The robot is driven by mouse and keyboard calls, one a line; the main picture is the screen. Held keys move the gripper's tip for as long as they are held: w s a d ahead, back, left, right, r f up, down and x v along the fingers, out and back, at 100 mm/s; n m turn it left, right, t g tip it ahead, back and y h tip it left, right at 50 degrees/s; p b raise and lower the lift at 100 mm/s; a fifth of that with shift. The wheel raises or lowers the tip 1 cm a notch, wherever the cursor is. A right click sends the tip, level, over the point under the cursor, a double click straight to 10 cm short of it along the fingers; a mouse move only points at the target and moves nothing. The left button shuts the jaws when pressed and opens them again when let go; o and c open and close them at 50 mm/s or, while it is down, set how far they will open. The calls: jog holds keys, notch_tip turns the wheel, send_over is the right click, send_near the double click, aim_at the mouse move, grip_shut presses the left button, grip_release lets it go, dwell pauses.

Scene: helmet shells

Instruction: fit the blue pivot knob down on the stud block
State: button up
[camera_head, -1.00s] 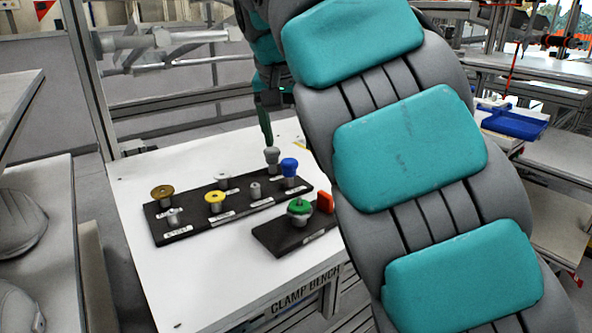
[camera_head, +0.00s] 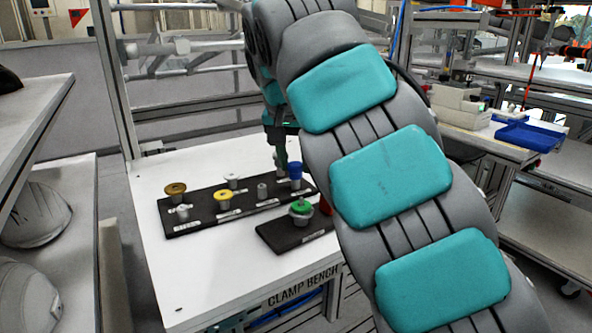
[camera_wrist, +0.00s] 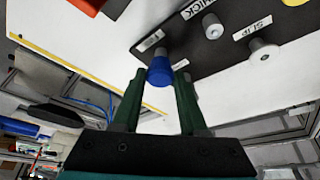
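The blue pivot knob (camera_head: 295,171) stands upright at the right end of the long black board (camera_head: 185,226). In the wrist view the blue knob (camera_wrist: 160,72) shows between my two finger ends. My gripper (camera_wrist: 160,84) is open, a finger on either side of the knob, with visible gaps. In the head view my gripper (camera_head: 281,152) reaches down at the knob, partly hidden by my arm. A smaller black block (camera_head: 276,238), likely the stud block, lies in front and carries a green-topped knob (camera_head: 301,207). My arm hides its right end.
The long board also holds a brown knob (camera_head: 175,189), a yellow knob (camera_head: 224,195) and several grey or pale pieces. A red piece (camera_head: 326,206) stands beside the green knob, partly hidden. The white bench top (camera_head: 215,275) is clear in front.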

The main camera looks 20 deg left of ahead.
grip_shut()
jog(key=shift+r, duration=0.1)
dwell(0.3)
